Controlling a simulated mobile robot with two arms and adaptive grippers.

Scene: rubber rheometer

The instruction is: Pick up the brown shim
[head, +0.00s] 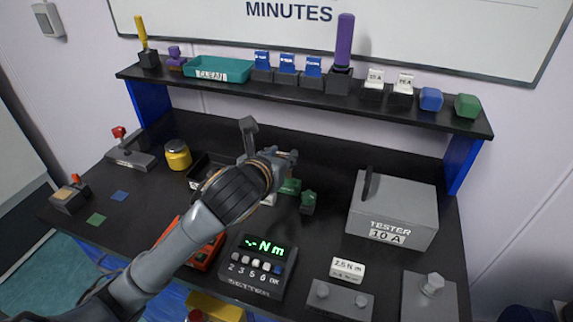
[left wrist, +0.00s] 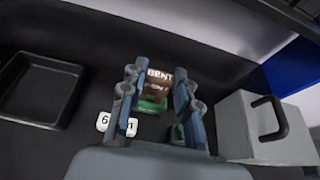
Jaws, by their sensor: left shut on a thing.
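My left gripper (head: 284,158) reaches over the middle of the black bench in the head view. In the left wrist view its two fingers (left wrist: 156,88) stand either side of a brown piece (left wrist: 158,84), apparently the brown shim, and are shut on it. The piece carries pale lettering that begins "BENT"; the rest is hard to read. A green piece (left wrist: 150,106) shows just below it. In the head view the gripper mostly hides the brown shim. My right gripper is not in view.
Green blocks (head: 308,201) and a white label (left wrist: 117,124) lie close to the gripper. The grey tester box (head: 392,210) stands to the right, with a handle on top. A black tray (left wrist: 33,90) is to the left. The torque readout (head: 256,266) is in front.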

